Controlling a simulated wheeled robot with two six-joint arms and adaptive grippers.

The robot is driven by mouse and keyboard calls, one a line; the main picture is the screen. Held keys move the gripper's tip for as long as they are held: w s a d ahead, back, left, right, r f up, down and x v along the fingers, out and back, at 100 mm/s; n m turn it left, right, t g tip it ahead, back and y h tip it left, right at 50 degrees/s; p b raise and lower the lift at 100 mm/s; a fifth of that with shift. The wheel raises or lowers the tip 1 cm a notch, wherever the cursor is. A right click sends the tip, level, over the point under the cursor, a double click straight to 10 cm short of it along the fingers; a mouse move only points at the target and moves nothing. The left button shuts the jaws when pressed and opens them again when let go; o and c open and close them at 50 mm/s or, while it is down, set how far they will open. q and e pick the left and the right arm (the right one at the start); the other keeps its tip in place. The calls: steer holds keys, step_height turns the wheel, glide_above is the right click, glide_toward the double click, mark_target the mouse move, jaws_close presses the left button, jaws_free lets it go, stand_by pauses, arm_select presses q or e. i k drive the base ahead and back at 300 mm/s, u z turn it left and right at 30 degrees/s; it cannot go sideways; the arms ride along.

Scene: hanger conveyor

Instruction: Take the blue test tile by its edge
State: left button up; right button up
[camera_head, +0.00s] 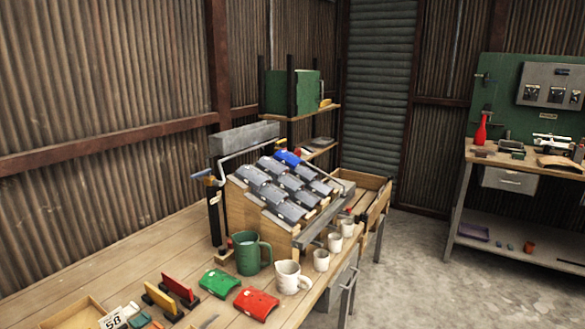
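The blue tile (287,158) lies at the upper back of a sloped wooden rack (262,230), at the top of the rows of grey tiles (272,166). It is small in the view, and its lower part borders the grey tiles. Its edges are hard to make out at this size. Neither of my grippers shows in the head view.
A green tile (219,282) and a red tile (256,303) lie on the wooden table (120,255). A green mug (250,253) and several white mugs (291,277) stand before the rack.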

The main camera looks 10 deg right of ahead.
mark_target(286, 158)
steer(key=u, duration=0.05)
steer(key=k, duration=0.25)
steer(key=z, duration=1.65)
steer(key=i, duration=3.25)
steer(key=u, duration=3.6)
steer(key=i, duration=0.55)
